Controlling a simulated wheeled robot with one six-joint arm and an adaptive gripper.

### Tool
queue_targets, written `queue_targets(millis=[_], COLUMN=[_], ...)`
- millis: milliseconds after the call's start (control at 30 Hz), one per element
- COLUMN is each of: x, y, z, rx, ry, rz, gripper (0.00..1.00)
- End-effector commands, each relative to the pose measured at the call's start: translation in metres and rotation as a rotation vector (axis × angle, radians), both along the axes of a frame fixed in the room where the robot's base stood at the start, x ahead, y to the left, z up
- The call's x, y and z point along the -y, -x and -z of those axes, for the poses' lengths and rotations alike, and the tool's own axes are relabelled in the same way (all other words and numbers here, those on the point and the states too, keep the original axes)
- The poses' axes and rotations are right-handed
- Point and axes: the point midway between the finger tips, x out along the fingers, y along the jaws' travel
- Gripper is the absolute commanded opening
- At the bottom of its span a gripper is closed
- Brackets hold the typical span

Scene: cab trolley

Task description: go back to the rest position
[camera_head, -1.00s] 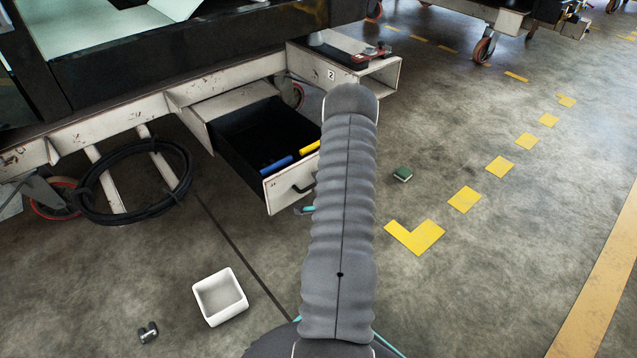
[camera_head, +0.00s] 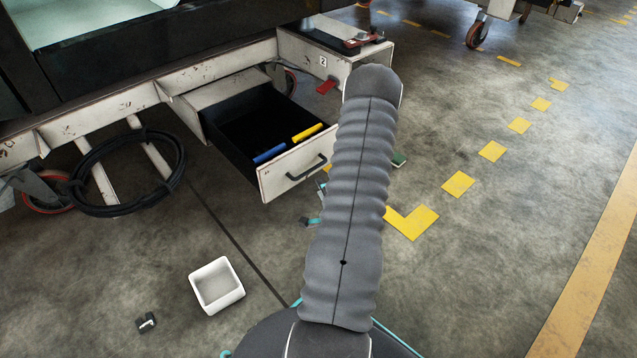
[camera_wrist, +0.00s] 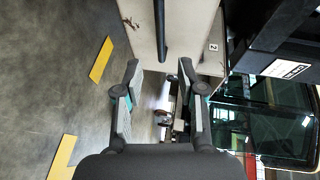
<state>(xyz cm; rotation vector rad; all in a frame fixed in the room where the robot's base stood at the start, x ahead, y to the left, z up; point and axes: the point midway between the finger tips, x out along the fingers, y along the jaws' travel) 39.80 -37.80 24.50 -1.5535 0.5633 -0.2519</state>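My gripper (camera_wrist: 157,85) shows in the wrist view with its two fingers apart and nothing between them. The pale drawer front with its dark handle lies beyond the fingertips in that view. In the head view my grey arm rises up the middle and hides most of the gripper; only a small teal-marked bit shows beside the arm, below the drawer. The drawer (camera_head: 293,172) stands open under the trolley, with a blue object (camera_head: 269,153) and a yellow object (camera_head: 307,132) inside.
A white bin (camera_head: 217,286) and a small dark item (camera_head: 146,323) are on the floor at lower left. A coiled black cable (camera_head: 128,172) hangs at the trolley frame. A green block (camera_head: 399,159) is partly behind my arm. Floor with yellow markings (camera_head: 412,222) is open at right.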

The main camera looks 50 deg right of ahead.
Motion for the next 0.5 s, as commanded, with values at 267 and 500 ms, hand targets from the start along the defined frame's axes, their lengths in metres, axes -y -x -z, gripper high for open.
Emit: queue_targets(millis=[267, 500], x=[-0.003, -0.003], y=[0.0055, 0.0053], z=[-0.0018, -0.0015], rx=[0.001, 0.0], ry=[0.002, 0.001], rz=[0.0, 0.0], gripper=[0.39, 0.39])
